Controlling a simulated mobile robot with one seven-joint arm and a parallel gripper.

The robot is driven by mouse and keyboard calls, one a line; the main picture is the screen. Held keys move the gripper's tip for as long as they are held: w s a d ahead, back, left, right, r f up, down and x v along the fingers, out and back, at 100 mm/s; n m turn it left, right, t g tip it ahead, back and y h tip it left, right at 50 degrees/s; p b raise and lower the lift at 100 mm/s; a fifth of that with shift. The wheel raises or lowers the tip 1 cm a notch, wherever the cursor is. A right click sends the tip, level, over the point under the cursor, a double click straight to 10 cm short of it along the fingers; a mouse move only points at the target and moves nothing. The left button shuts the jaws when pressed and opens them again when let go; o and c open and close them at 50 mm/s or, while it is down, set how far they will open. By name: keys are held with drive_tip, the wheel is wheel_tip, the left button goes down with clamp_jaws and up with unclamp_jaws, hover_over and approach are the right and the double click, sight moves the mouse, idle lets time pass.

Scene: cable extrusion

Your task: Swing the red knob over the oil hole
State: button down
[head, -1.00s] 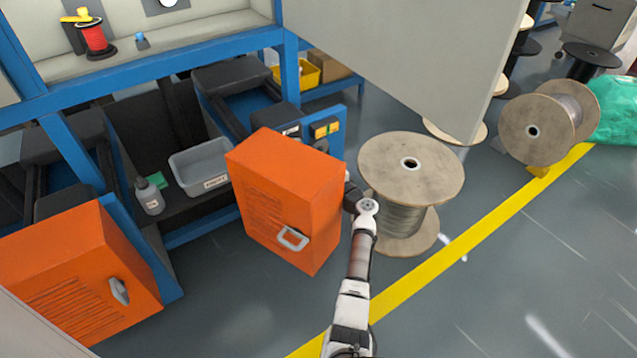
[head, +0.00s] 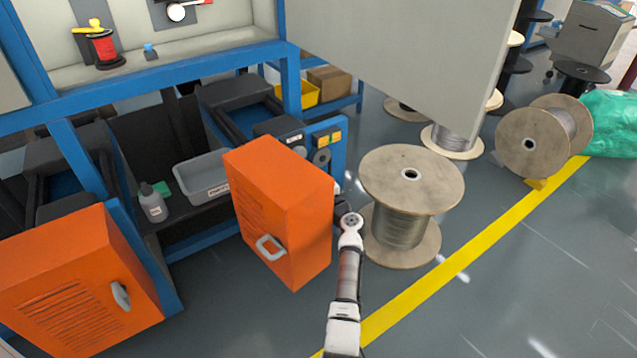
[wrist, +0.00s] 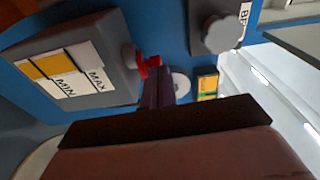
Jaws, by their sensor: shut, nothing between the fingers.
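In the wrist view, a small red knob (wrist: 150,64) shows beside the grey box with the MIN and MAX labels (wrist: 80,68), against a blue panel. My gripper (wrist: 157,76) is shut and empty, its dark fingers reaching up the picture with the tips close to the red knob; I cannot tell whether they touch it. A pale round disc (wrist: 181,84) is just right of the fingers. I cannot make out the oil hole. In the head view my gripper is hidden behind the open orange door (head: 285,205).
A round grey knob (wrist: 218,33) sits on the blue panel at the upper right of the wrist view. In the head view a large cable spool (head: 412,180) stands close right of my arm. A grey bin (head: 202,180) and a bottle (head: 152,203) are left of the door.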

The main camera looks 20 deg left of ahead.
drive_tip(key=shift+s+a, duration=0.2)
drive_tip(key=shift+a, duration=0.05)
drive_tip(key=shift+d, duration=0.1)
idle(0.6)
